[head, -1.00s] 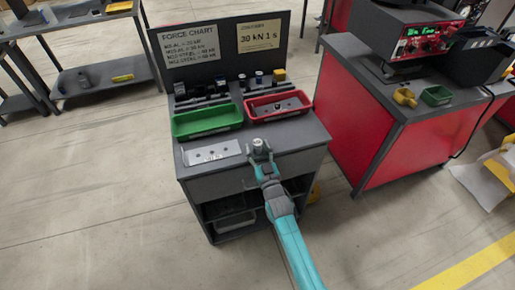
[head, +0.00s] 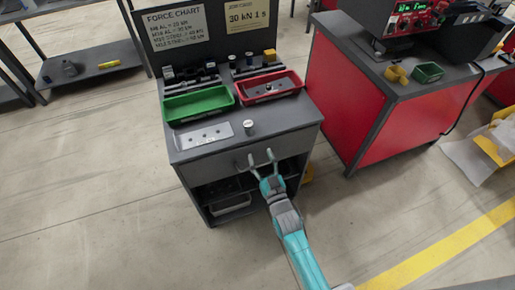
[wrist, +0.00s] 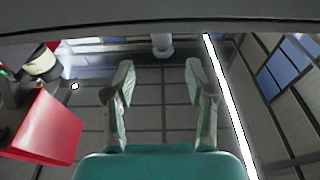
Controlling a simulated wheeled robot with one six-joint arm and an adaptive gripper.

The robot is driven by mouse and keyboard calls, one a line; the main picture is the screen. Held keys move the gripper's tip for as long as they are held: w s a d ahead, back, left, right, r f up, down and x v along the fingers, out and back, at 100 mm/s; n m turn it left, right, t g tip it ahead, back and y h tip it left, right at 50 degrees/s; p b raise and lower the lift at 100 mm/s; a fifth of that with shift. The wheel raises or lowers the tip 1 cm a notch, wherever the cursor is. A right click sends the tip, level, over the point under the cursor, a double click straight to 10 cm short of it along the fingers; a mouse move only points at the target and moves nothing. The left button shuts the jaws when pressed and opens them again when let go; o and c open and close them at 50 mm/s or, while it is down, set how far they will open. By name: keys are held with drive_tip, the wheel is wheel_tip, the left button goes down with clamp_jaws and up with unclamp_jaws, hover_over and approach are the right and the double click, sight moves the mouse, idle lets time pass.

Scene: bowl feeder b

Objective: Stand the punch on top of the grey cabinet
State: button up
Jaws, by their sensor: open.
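The punch, a small grey cylinder (head: 248,127), stands upright on the top of the grey cabinet (head: 275,134), right of a pale plate with holes and in front of the red tray. Nothing touches it. My gripper (head: 260,157) is open and empty, in front of the cabinet's front face and apart from the punch. In the wrist view my two fingers (wrist: 160,78) are spread with nothing between them. I cannot make out the punch in the wrist view.
On the cabinet top are a green tray (head: 199,115), a red tray (head: 296,84) and the pale plate (head: 204,136). A board with charts rises behind. A red workbench (head: 365,120) stands to the right. The floor left of the cabinet is clear.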

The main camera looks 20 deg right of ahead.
drive_tip(key=shift+s, duration=0.3)
drive_tip(key=s+f+g, duration=0.2)
drive_tip(key=s, duration=2)
drive_tip(key=s+r+g, duration=0.1)
drive_tip(key=s+r, duration=0.4)
drive_tip(key=s, duration=0.4)
drive_tip(key=s+r+g, duration=0.2)
drive_tip(key=s+r, duration=0.3)
drive_tip(key=s, duration=0.5)
drive_tip(key=shift+s+r, duration=0.15)
drive_tip(key=shift+s, duration=0.15)
drive_tip(key=shift+o, duration=0.7)
drive_tip(key=shift+s+r, duration=0.2)
drive_tip(key=shift+r, duration=0.05)
drive_tip(key=shift+w, duration=0.1)
